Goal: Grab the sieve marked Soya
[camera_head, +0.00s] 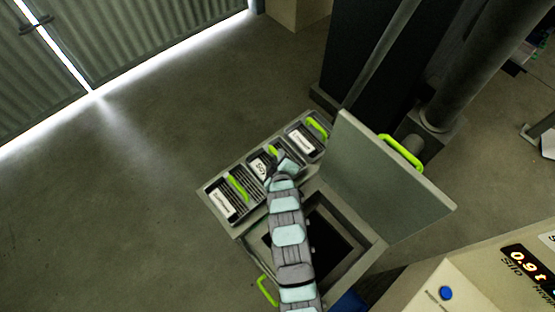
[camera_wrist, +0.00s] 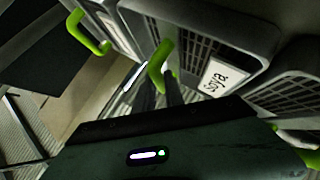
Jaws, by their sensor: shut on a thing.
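The Soya sieve (camera_head: 259,167) sits in the middle of a row of three sieves, with a white label and a green handle. Its label starts with "Soy" in the head view, where my arm covers part of it. In the wrist view the Soya sieve (camera_wrist: 213,78) shows its dark grille and a label reading "Soya". My gripper (camera_wrist: 160,80) is shut on the green handle (camera_wrist: 162,58) of this sieve. In the head view the gripper end is mostly hidden by my own arm.
A sieve (camera_head: 226,202) stands to the left of Soya and another (camera_head: 305,138) to the right, each with a green handle. A raised lid (camera_head: 385,180) stands at the right, beside a dark opening (camera_head: 335,232). Open floor lies to the left.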

